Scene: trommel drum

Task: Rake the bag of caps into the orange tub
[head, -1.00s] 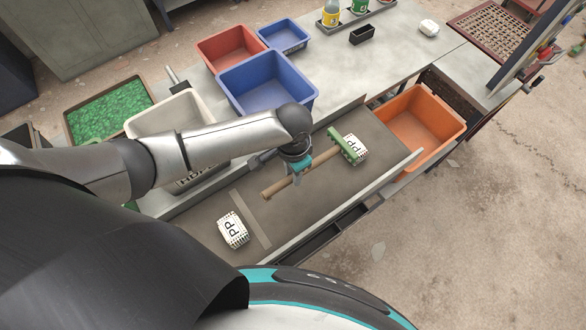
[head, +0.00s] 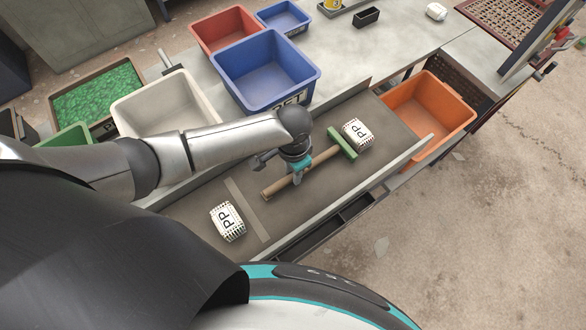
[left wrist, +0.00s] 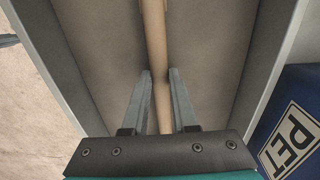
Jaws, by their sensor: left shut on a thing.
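A white bag marked PP (head: 358,134) sits on the grey-brown belt (head: 310,205) near its right end. The orange tub (head: 466,119) stands just beyond that end and looks empty inside. A rake with a wooden handle (head: 283,184) and a green head (head: 342,143) lies along the belt. The head is at the bag's left side, close against it; I cannot tell if they touch. My left gripper (head: 298,178) is shut on the handle; its fingers also show astride it in the left wrist view (left wrist: 161,80). My right gripper is out of view.
A second PP bag (head: 228,222) sits at the belt's left part, beyond a pale strip. Raised side walls (head: 395,168) edge the belt. Blue (head: 230,82), red (head: 203,38) and cream (head: 140,119) tubs stand behind it. The belt between the two bags holds only the rake.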

